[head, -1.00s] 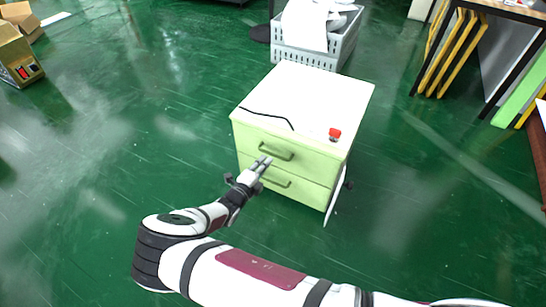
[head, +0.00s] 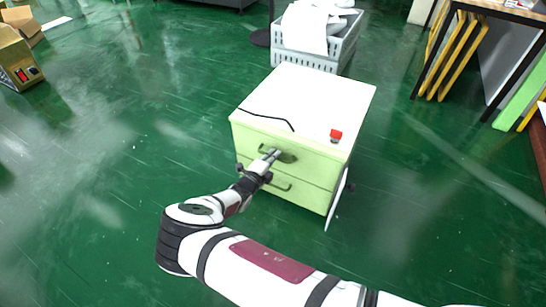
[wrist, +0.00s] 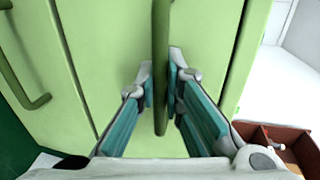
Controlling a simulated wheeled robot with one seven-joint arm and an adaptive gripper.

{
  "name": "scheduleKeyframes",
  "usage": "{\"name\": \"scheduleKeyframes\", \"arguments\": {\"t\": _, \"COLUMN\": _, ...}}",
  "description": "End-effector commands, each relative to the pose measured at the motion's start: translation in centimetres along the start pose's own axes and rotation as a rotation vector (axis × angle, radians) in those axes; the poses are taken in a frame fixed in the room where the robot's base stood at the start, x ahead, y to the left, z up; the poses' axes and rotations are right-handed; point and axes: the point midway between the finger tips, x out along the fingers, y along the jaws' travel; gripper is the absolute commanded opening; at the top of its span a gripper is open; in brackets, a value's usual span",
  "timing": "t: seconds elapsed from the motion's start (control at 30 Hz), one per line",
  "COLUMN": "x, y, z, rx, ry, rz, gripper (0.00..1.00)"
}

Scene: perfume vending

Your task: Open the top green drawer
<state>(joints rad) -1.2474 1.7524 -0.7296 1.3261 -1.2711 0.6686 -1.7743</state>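The pale green cabinet has a white top (head: 310,90) and stands on the floor in the head view. The top drawer's green bar handle (wrist: 160,30) runs upright through the middle of the wrist view. My gripper (wrist: 160,88) has one finger on each side of this handle, with the fingertips close against it. In the head view my gripper (head: 276,155) is at the handle and partly hides it. The lower drawer's handle (wrist: 28,92) is at the left of the wrist view.
A red button (head: 336,135) and a black cable (head: 268,115) lie on the cabinet top. A grey crate (head: 305,60) with white items stands behind. A table (head: 500,8) is at the right.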

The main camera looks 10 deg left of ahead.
Motion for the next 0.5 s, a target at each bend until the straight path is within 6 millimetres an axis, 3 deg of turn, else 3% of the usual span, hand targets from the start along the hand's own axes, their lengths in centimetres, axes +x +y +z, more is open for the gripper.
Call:
{"name": "scheduleKeyframes", "arguments": {"t": 0.27, "x": -0.4, "y": 0.1, "z": 0.0, "rx": 0.000, "ry": 0.000, "rz": 0.001, "gripper": 0.00}}
{"name": "scheduleKeyframes", "arguments": {"t": 0.5, "x": -3.3, "y": 0.6, "z": 0.1, "rx": 0.000, "ry": -0.002, "rz": 0.003, "gripper": 0.00}}
